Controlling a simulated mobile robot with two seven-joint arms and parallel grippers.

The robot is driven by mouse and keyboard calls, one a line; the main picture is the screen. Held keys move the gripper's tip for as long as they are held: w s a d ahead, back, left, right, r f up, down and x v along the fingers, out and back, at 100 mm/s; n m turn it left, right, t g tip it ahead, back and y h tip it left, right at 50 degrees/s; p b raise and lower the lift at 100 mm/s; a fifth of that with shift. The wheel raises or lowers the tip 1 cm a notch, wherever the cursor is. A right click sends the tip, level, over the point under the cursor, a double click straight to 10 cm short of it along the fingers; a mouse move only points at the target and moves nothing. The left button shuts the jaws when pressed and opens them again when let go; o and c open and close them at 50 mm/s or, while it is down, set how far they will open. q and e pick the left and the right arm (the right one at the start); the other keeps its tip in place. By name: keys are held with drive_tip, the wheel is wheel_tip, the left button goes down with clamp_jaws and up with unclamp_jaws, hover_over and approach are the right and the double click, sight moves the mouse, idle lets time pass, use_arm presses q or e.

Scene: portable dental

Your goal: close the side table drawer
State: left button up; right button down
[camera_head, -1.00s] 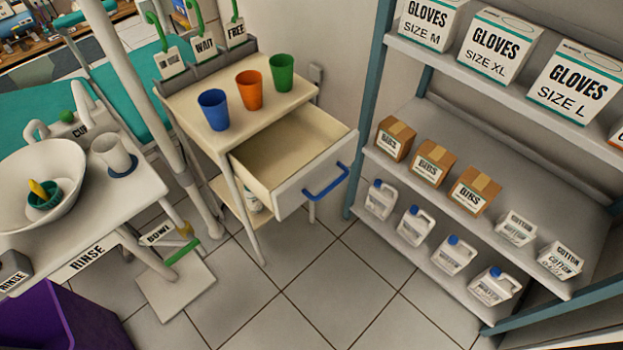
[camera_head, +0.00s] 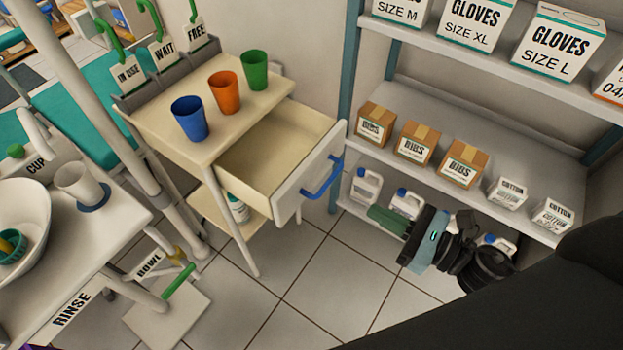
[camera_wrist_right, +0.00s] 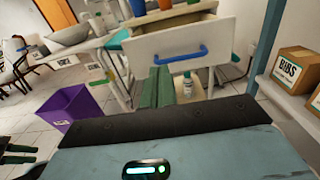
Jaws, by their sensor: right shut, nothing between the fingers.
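The side table (camera_head: 150,122) stands left of the shelf rack, with its drawer (camera_head: 310,172) pulled out and empty inside where I can see. The drawer front is white with a blue handle (camera_head: 323,178). In the right wrist view the drawer front (camera_wrist_right: 165,42) and the blue handle (camera_wrist_right: 181,55) lie ahead of my fingers. My right gripper (camera_head: 385,218) is shut and empty, to the right of the drawer and apart from it, in front of the lower shelf. Its green fingers show in the right wrist view (camera_wrist_right: 157,88), pointing toward the drawer.
Blue (camera_head: 190,119), orange (camera_head: 225,93) and green (camera_head: 255,70) cups stand on the table top. The shelf rack (camera_head: 345,80) holds glove boxes, bib boxes (camera_head: 417,145) and jugs close to my right gripper. A rinse stand is at left. Floor in front of the drawer is clear.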

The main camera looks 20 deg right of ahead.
drive_tip(key=p, duration=0.2)
approach(306, 174)
drive_tip(key=x, duration=0.5)
drive_tip(key=shift+w+a+r, duration=0.1)
drive_tip(key=shift+w+r, duration=0.05)
drive_tip(key=shift+x, duration=0.8)
drive_tip(key=shift+w, duration=0.1)
